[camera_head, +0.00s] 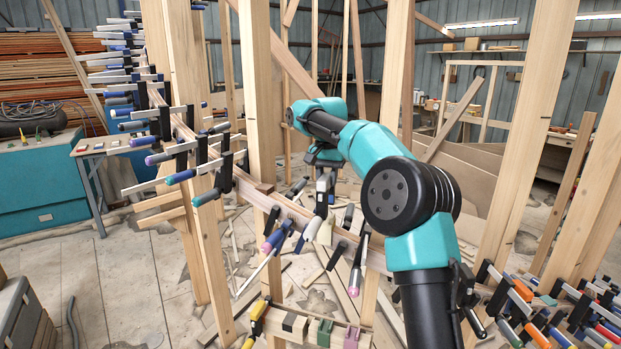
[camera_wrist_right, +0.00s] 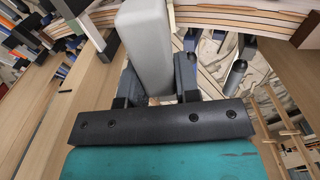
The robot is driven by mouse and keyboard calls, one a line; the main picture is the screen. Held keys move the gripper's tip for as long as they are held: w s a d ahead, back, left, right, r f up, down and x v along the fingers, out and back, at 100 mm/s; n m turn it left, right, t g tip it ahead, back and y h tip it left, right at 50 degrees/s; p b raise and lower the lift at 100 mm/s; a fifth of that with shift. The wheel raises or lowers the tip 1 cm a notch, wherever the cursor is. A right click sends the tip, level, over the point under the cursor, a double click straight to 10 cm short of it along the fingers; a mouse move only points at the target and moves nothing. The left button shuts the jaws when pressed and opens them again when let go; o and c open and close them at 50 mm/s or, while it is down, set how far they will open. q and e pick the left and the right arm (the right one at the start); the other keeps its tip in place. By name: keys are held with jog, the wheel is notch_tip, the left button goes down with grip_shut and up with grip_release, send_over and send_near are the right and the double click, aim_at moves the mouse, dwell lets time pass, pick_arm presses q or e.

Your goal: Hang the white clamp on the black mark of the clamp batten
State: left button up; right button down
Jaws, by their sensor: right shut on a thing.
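My right gripper (camera_head: 323,168) reaches in from the right and is shut on the white clamp, in front of the curved stringer. The clamp's pale handle (camera_head: 314,228) hangs below it. In the right wrist view, a pale grey-white bar of the clamp (camera_wrist_right: 146,45) stands between the two dark fingers of the gripper (camera_wrist_right: 158,85). My left gripper is not in view.
The curved stringer (camera_head: 245,190) carries many clamps with blue, purple and pink handles, close around my right gripper. Upright posts (camera_head: 262,110) stand beside it. A yellow clamp (camera_head: 257,315) is at the batten's left end. Several more clamps (camera_head: 560,312) are at the lower right.

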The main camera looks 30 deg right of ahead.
jog(key=w+a+r, duration=0.2)
jog(key=w+a, duration=0.1)
jog(key=a, duration=1.4)
jog(key=w+a+f+n, duration=0.1)
jog(key=w+a+f, duration=0.1)
jog(key=a+f, duration=0.55)
jog(key=s+a+f+n, duration=0.1)
jog(key=a+f+n, duration=0.1)
jog(key=f, duration=1.2)
jog(key=s+a+f+n, duration=0.2)
jog(key=a+f+n, duration=0.1)
jog(key=f, duration=1.1)
jog(key=s+a+f+n, duration=0.2)
jog(key=a+f+n, duration=0.1)
jog(key=f, duration=1.1)
jog(key=shift+s+a+f, duration=0.25)
jog(key=shift+a+f, duration=0.05)
jog(key=shift+a, duration=0.55)
jog(key=shift+r, duration=0.1)
